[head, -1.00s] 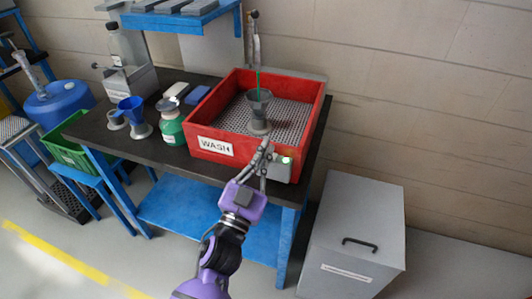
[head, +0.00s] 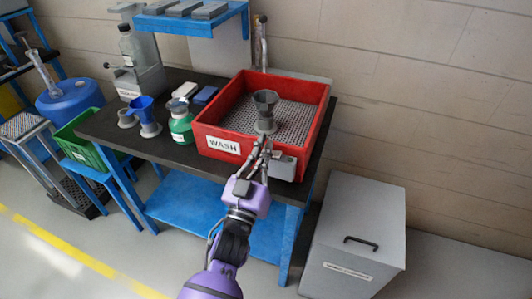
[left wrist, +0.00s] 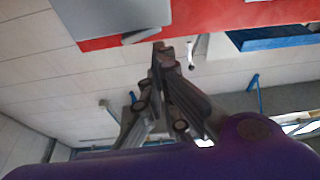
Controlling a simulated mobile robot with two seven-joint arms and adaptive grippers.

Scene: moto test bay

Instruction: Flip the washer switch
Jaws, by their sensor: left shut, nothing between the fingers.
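The washer is a red basin (head: 318,118) labelled WASH on the black bench top. A small grey switch box (head: 285,168) sits at the right of its front face. In the left wrist view the switch box (left wrist: 110,18) is at the top left, against the red wall. My right gripper is not in view.
A grey funnel-shaped part (head: 265,110) stands inside the basin under a tap (head: 261,40). A grey cabinet (head: 355,225) stands on the floor at right.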

